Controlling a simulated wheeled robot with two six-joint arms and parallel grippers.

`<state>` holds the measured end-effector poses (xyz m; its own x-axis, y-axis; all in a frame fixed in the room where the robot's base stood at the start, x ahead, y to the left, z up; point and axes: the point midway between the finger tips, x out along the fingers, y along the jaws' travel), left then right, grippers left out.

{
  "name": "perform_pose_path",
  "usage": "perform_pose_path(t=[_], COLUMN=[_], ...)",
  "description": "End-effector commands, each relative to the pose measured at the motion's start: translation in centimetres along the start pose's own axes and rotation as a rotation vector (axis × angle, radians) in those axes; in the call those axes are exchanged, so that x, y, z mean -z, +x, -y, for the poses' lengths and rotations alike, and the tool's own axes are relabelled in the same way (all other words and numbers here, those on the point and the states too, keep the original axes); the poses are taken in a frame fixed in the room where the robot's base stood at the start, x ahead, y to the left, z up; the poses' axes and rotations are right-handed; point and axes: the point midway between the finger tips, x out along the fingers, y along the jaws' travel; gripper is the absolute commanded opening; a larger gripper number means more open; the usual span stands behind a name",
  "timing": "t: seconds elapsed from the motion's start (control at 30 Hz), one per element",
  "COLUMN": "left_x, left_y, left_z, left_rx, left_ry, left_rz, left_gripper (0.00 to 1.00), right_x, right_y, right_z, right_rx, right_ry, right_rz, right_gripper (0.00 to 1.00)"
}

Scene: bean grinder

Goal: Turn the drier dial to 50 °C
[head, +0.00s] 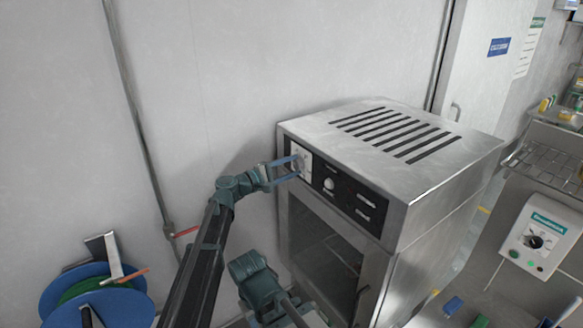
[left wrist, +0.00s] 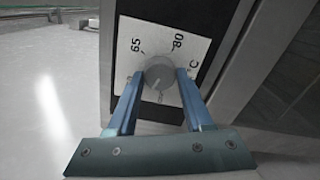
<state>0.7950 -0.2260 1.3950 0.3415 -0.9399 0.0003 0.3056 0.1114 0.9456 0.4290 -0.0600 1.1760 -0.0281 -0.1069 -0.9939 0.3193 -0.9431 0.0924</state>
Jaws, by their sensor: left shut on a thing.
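The drier (head: 420,195) is a steel cabinet with a black control strip at the top of its front. Its temperature dial (left wrist: 160,73) is a round grey knob on a white plate (left wrist: 135,38) marked 65, 80 and °C. My left gripper (left wrist: 160,80) has its two blue fingers shut on the knob, one on each side. In the head view the left gripper (head: 297,165) reaches the white plate at the strip's left end. The fingers hide part of the plate, and I cannot read the knob's setting.
A second white knob (head: 328,184) sits right of the dial on the strip. The drier's glass door (head: 318,245) is below. A blue reel (head: 95,300) stands at the lower left, and a white control box (head: 535,237) at the right.

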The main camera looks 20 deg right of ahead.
Motion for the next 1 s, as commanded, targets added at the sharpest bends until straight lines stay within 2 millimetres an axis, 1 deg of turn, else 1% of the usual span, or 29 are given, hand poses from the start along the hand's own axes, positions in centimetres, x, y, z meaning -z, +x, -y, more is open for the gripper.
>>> perform_pose_path(t=[0.2,0.5,0.8,1.0], left_x=[-0.03,-0.05,-0.06,-0.07], left_y=[-0.04,-0.05,-0.05,-0.06], left_z=[0.06,0.05,0.06,0.07], left_rx=[0.002,0.003,0.003,0.003], left_ry=[0.204,0.446,0.598,0.644], left_rz=[0.000,0.000,0.001,0.001], left_gripper=[0.00,0.00,0.00,0.00], right_x=[0.00,0.00,0.00,0.00], right_y=[0.00,-0.02,-0.03,-0.03], right_z=[0.00,0.00,0.00,0.00], right_rx=[0.000,0.000,0.000,0.000], right_ry=[0.000,0.000,0.000,0.000], right_rz=[0.000,0.000,0.000,0.000], right_gripper=[0.50,0.50,0.50,0.50])
